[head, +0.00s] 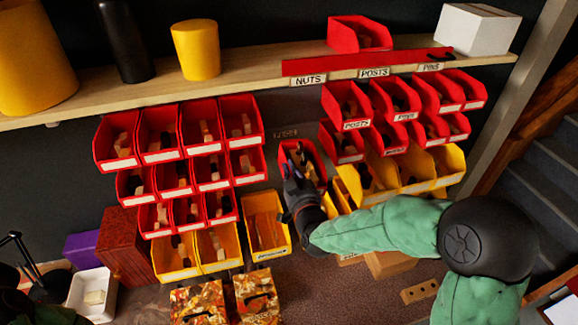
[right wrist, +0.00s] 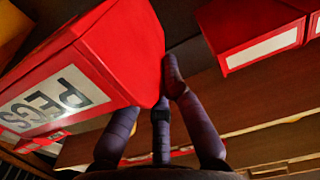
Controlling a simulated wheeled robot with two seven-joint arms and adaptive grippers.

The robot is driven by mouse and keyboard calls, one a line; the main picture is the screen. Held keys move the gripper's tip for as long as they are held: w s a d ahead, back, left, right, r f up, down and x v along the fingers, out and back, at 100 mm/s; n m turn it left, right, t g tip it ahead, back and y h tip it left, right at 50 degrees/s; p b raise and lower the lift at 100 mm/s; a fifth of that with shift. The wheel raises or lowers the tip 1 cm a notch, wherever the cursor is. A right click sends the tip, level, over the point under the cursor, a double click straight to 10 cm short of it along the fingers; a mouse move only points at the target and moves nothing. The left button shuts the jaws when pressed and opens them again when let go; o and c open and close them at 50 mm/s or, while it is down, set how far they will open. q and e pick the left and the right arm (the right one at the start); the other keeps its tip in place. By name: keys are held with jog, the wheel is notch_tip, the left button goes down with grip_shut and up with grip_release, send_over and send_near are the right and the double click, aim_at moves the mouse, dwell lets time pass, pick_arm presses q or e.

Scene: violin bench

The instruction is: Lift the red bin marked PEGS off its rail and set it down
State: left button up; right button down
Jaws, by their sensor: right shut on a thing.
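The red bin marked PEGS (right wrist: 110,62) fills the upper left of the right wrist view, tilted in the picture, with its white label facing left. In the head view the red bin in my grip (head: 297,150) is between the left and right bin groups, with light pieces inside. My right gripper (head: 296,183) is shut on this bin from its near side; its fingers (right wrist: 165,90) meet the bin's lower edge in the wrist view. The gripper hides part of the bin. I cannot tell whether the bin touches its rail. My left gripper is not in view.
Red bins hang at left (head: 180,145) and right (head: 395,110), close beside the held bin. A yellow bin (head: 265,225) sits below it, left of my gripper. A wooden shelf (head: 260,80) runs above. Patterned boxes (head: 200,303) stand on the bench, with bare surface (head: 330,290) to their right.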

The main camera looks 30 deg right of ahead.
jog(key=v, duration=0.8)
jog(key=shift+s, duration=0.4)
dwell(0.7)
jog(key=shift+a+r, duration=0.1)
